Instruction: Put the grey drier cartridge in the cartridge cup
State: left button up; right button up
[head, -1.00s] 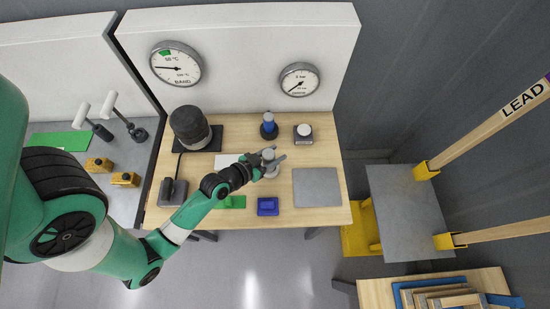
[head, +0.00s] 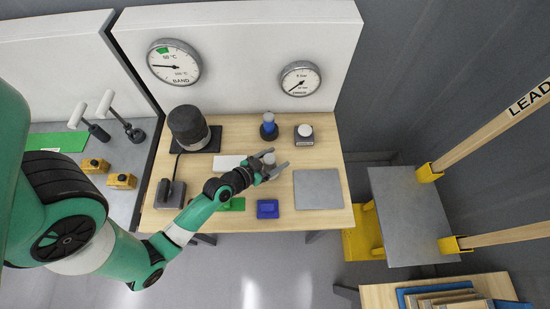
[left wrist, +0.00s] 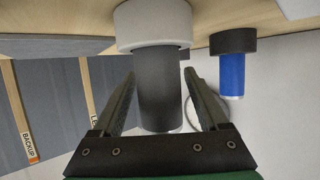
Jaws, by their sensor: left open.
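The grey drier cartridge (left wrist: 160,90) is a dark grey cylinder in the left wrist view. Its table end meets a wider light-grey round piece (left wrist: 152,25); I cannot tell whether this is part of it or a holder. In the head view it shows small and pale (head: 268,158), partly hidden by my gripper. My left gripper (head: 277,161) is open, with a finger on either side of the cylinder and visible gaps. The fingers also show in the left wrist view (left wrist: 160,76). I cannot identify the cartridge cup for certain. My right gripper is not in view.
A blue cylinder (head: 269,118) with a dark round base stands behind. A white-topped block (head: 304,131) is right of it. A blue tray (head: 267,208) lies in front, a grey plate (head: 318,189) to the right. A dark-topped canister (head: 187,122) stands at back left.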

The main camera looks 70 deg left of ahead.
pick_arm(q)
jog(key=shift+r, duration=0.15)
jog(key=b+v, duration=0.1)
jog(key=v, duration=1.1)
